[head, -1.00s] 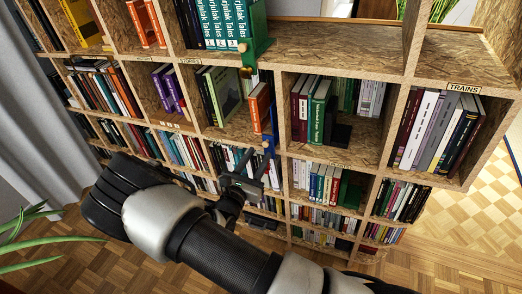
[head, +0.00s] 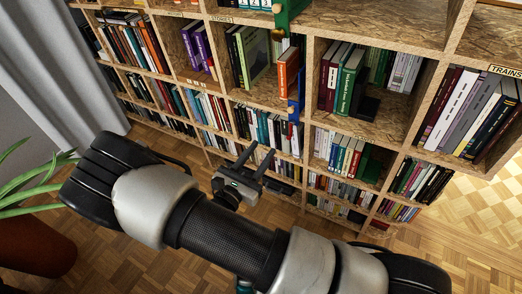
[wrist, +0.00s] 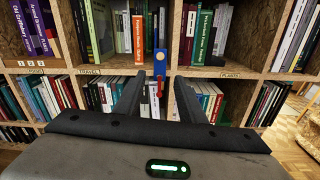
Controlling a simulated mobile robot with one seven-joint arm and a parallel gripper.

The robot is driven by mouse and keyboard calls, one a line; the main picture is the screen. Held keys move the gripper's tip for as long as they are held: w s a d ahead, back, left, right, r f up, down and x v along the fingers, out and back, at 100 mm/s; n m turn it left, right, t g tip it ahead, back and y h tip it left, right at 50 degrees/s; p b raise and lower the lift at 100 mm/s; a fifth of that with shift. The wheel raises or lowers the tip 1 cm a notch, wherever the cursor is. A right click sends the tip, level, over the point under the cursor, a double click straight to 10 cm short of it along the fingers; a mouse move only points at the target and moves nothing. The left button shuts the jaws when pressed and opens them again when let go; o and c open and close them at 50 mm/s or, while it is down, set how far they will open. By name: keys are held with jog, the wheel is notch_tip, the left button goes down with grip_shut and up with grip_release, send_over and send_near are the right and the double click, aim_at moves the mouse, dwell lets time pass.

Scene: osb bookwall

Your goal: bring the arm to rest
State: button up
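My arm reaches across the lower middle of the head view, in front of the bookshelf. My gripper (head: 262,148) is open, its two dark fingers apart and pointing toward the lower shelves. In the wrist view, the open gripper (wrist: 159,80) has nothing held between its fingers. Behind the gap, a blue clamp-like piece (wrist: 160,61) with a red part sits at the shelf edge, beside an orange book (wrist: 138,38). It cannot be told exactly how far the fingers are from the shelf.
The chipboard bookshelf (head: 379,21) is filled with several rows of books. A green clamp-like piece (head: 290,12) sits above the blue one (head: 295,108). A plant (head: 35,175) in a brown pot (head: 35,245) stands at the left, near a grey curtain (head: 60,60). Parquet floor (head: 150,240) shows below.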

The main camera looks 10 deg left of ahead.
jog(key=s+d+r+m+g, duration=0.4)
jog(key=d+r+m+g, duration=0.4)
jog(key=d+r+m, duration=0.3)
jog(key=s+d+r+m+g, duration=0.4)
jog(key=d+r+m+g, duration=0.45)
jog(key=d+m, duration=0.35)
jog(key=s+r+m+t+y+p, duration=0.1)
jog(key=s+r+m+y+p, duration=0.1)
jog(key=r+p, duration=0.3)
jog(key=s+r+m+t+y+p, duration=0.2)
jog(key=r+m+p, duration=0.2)
jog(key=r, duration=0.9)
jog(key=s+r+m+t+y+p, duration=0.2)
jog(key=r+m+p, duration=0.1)
jog(key=r+p, duration=0.4)
notch_tip(320, 180, up, 3)
jog(key=shift+f+p, duration=0.1)
jog(key=shift+p, duration=0.25)
jog(key=shift+a, duration=0.1)
